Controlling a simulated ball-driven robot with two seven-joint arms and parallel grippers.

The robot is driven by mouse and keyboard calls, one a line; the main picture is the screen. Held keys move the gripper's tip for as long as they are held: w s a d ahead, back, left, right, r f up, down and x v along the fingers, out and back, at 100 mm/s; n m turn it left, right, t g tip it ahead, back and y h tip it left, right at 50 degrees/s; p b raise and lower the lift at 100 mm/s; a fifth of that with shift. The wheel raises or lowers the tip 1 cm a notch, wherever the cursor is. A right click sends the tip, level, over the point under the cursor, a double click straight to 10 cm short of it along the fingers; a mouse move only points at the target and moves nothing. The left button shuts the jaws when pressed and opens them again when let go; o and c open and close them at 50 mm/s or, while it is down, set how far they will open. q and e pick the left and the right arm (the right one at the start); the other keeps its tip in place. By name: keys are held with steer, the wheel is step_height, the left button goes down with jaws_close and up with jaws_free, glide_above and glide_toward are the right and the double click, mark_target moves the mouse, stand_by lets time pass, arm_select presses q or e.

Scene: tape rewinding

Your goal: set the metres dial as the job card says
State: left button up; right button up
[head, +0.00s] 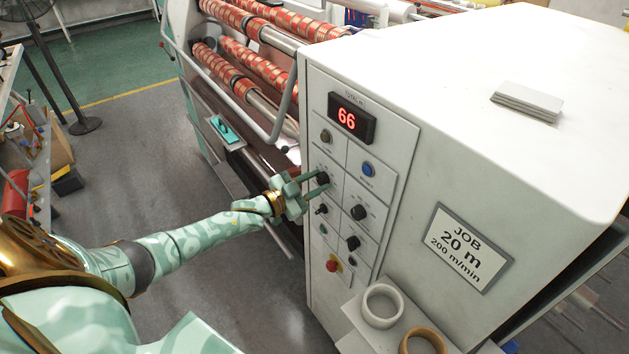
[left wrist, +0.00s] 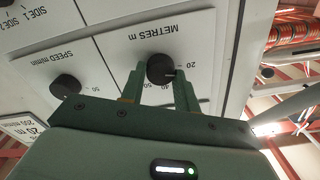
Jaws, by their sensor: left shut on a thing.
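The metres dial (head: 323,178) is a black round knob on the white control panel. My left gripper (head: 318,184) is at it. In the left wrist view the knob (left wrist: 160,67) sits between the two green fingers of my gripper (left wrist: 161,82), which are shut on it. The "METRES m" label reads upside down there, and a 20 mark shows right of the knob. A pale pointer line on the knob lies near the 20 side; its exact setting is hard to read. The job card (head: 466,248) says 20 m, 200 m/min. My right gripper is not in view.
The speed dial (head: 358,212) is close beside the metres dial. A red display (head: 350,118) reads 66, with a blue button (head: 368,169) below it. Further switches and a red stop knob (head: 334,264) are lower. Tape rolls (head: 381,306) stand at the panel's foot.

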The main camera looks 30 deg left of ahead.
arm_select(q)
steer(key=shift+f+n, duration=0.1)
steer(key=shift+n, duration=0.5)
steer(key=o, duration=1)
steer(key=shift+s, duration=0.1)
steer(key=v, duration=1.6)
steer(key=shift+s+a, duration=0.1)
